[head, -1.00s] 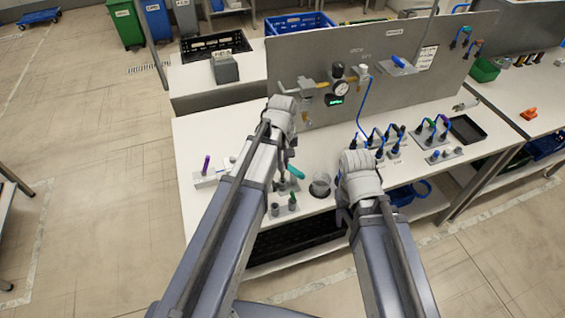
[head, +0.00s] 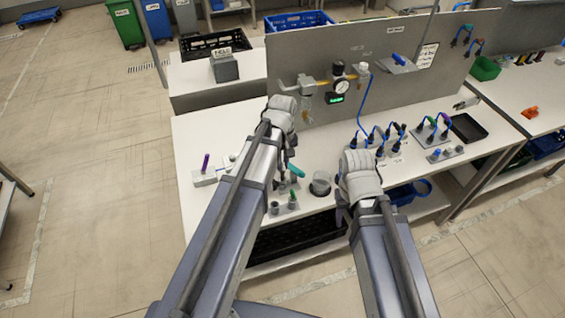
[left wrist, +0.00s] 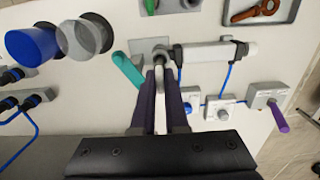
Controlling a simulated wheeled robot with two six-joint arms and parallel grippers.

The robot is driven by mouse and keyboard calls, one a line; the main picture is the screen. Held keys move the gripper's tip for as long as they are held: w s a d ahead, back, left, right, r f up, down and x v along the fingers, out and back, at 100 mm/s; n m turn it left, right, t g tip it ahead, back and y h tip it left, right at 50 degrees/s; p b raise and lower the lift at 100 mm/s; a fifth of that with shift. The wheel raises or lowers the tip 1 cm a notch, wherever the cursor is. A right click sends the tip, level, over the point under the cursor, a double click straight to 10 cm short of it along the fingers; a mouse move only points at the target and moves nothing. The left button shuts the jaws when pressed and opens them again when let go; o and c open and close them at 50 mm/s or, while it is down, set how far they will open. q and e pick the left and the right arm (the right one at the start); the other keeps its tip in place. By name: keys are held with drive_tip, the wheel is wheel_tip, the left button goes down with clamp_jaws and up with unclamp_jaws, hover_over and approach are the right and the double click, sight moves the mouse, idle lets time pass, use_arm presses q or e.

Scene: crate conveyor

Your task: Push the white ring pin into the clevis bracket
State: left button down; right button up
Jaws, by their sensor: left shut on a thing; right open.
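My left gripper (left wrist: 160,98) is shut on the white ring pin (left wrist: 160,80), a slim pale piece between its dark fingers. The pin's far end is at the grey clevis bracket (left wrist: 148,46); I cannot tell how deep it sits. A white cylinder (left wrist: 212,52) lies to the right of the bracket. A teal handle (left wrist: 127,68) is just left of the fingers; it also shows in the head view (head: 296,170). In the head view my left gripper (head: 290,152) is mostly hidden by its arm. My right gripper (head: 343,207) is open, mostly hidden behind its own arm.
A clear cup (head: 321,183) stands between the arms. A block with a purple handle (head: 205,163) is at the table's left. Blue-cabled plugs (head: 382,140) and a black tray (head: 467,128) are to the right. A grey panel (head: 430,85) with a gauge stands behind.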

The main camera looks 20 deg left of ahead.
use_arm(q)
drive_tip(key=shift+f+b, duration=1.95)
idle(1.6)
drive_tip(key=shift+c, duration=1.5)
unclamp_jaws()
drive_tip(key=shift+r, duration=0.15)
drive_tip(key=shift+r+p, duration=2.95)
drive_tip(key=shift+p, duration=0.15)
drive_tip(key=s+d+f+m+y+b, duration=0.1)
drive_tip(key=s+d+f+m+b, duration=0.1)
drive_tip(key=s+d+m, duration=0.8)
drive_tip(key=s, duration=0.4)
drive_tip(key=shift+s+d+m, duration=0.15)
drive_tip(key=shift+d+m, duration=0.1)
drive_tip(key=shift+m, duration=0.05)
